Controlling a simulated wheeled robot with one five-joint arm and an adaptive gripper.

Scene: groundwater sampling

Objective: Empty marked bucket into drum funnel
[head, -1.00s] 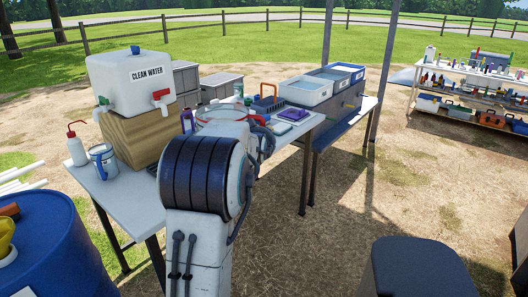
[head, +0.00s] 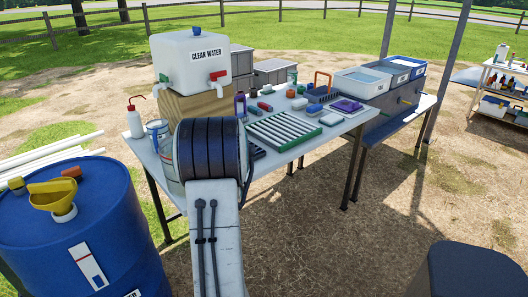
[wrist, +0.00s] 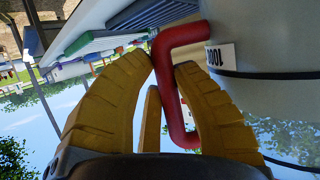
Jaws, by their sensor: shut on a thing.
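My gripper (wrist: 165,90) has its yellow fingers closed on the red handle (wrist: 172,115) of a pale grey bucket (wrist: 270,90). The bucket carries a small white label and a dark band in the wrist view. In the head view my arm hides my gripper and almost all of the bucket; I cannot tell its contents. A yellow funnel (head: 54,196) sits on top of the blue drum (head: 85,245) at the lower left, apart from my arm. The drum has a white label with a red mark on its side.
The white table (head: 310,142) holds a clean water tank (head: 190,55), a wash bottle (head: 136,117), a white and blue jug (head: 158,135) and a tube rack (head: 284,127). White pipes (head: 50,150) lie behind the drum. Open ground (head: 330,240) is at the right.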

